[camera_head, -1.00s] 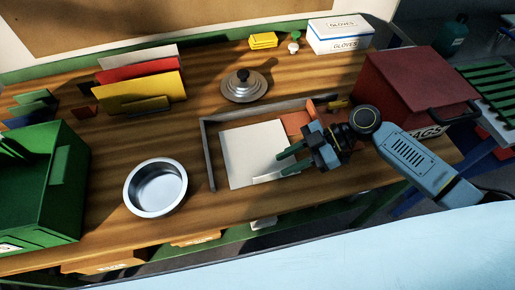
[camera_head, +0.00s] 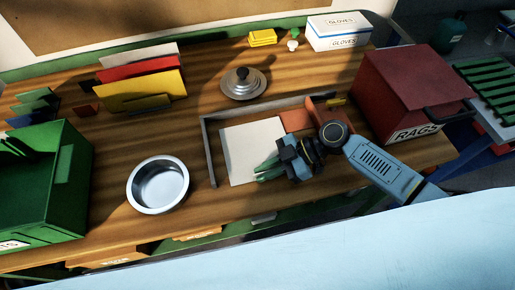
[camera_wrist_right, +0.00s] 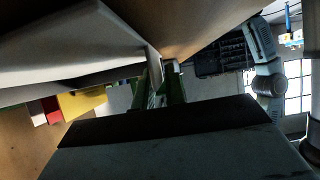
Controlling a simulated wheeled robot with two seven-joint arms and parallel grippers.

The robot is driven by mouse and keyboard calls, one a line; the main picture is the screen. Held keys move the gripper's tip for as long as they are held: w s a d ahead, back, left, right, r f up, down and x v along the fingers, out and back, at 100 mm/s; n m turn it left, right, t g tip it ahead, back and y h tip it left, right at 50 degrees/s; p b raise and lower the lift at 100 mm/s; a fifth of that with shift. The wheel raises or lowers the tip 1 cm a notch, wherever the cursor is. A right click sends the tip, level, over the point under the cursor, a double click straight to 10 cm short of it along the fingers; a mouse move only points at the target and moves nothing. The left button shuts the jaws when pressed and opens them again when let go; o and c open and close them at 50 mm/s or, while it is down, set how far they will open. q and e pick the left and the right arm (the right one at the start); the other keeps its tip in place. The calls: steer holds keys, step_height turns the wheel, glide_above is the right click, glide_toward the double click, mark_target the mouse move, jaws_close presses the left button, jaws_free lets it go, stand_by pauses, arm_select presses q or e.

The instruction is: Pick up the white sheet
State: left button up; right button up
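The white sheet (camera_head: 247,150) lies inside a low grey frame (camera_head: 209,155) on the wooden bench, in the middle of the head view. My right gripper (camera_head: 261,174) is at the sheet's near right corner, and its green fingers cover that part. In the right wrist view, a pale surface with a bent edge (camera_wrist_right: 153,62) reaches the two green fingers (camera_wrist_right: 160,88). The fingers are close together, but I cannot tell whether they are shut on the sheet. My left gripper is not in view.
An orange sheet (camera_head: 296,119) lies right of the white one. A steel bowl (camera_head: 158,185) stands left of the frame and a lid (camera_head: 243,84) behind it. A red rags box (camera_head: 412,88) stands right, a green bin (camera_head: 70,165) left. Bare bench lies between bowl and frame.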

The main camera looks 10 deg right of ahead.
jaws_close()
